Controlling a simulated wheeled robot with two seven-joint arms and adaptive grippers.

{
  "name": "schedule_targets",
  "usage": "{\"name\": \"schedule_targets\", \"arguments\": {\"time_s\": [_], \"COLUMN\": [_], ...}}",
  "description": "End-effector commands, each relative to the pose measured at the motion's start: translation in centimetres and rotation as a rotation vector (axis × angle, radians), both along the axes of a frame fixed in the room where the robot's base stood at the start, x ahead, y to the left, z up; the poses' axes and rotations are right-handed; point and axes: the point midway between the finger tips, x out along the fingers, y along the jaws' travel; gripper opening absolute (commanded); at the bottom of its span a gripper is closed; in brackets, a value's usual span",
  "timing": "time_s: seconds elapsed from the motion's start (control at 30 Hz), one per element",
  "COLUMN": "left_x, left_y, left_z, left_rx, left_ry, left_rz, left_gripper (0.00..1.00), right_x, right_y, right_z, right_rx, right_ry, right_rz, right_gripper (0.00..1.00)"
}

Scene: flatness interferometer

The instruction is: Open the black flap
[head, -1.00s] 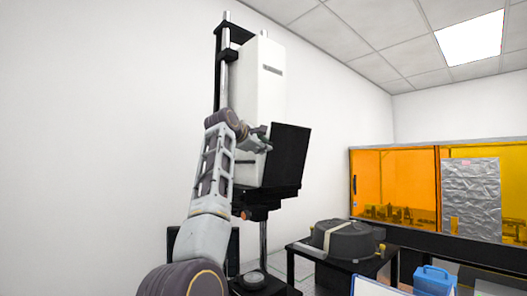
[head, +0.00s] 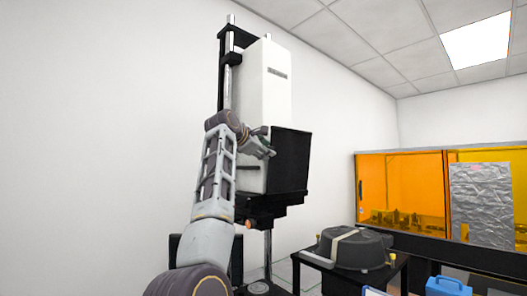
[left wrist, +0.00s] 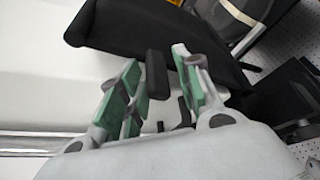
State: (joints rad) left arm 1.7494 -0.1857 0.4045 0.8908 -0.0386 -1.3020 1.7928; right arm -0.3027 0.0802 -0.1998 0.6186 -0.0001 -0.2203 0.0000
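The black flap (head: 289,160) is a dark, flat panel on the front of the tall white instrument (head: 265,85). In the head view it stands nearly upright at the instrument's lower right. It also shows as a dark panel (left wrist: 130,28) across the top of the left wrist view. My left gripper (head: 262,143) is at the flap's left edge. In the left wrist view its green-padded fingers (left wrist: 157,92) are apart, with a short black bar (left wrist: 157,73) between them. I cannot tell whether they touch the bar. My right gripper is out of view.
A black, domed object with a pale strap (head: 352,247) sits on a dark stand at lower right. A blue box (head: 447,286) is at the bottom right. An orange-windowed enclosure (head: 400,190) stands along the back. A bare white wall is on the left.

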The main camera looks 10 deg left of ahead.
Motion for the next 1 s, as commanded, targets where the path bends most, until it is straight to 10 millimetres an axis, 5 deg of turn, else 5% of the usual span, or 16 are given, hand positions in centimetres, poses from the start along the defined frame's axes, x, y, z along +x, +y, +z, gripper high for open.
{"name": "schedule_targets", "arguments": {"time_s": [0.47,1.0], "left_x": [-0.5,-4.2], "left_y": [0.1,1.3], "left_z": [0.1,1.0], "left_rx": [0.000,0.000], "left_ry": [0.001,-0.001], "left_rz": [-0.001,0.000], "left_gripper": [0.34,0.34], "right_x": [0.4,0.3], "right_y": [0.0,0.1], "right_z": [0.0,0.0], "right_rx": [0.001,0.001], "right_ry": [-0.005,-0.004], "right_rz": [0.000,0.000], "right_gripper": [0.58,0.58]}}
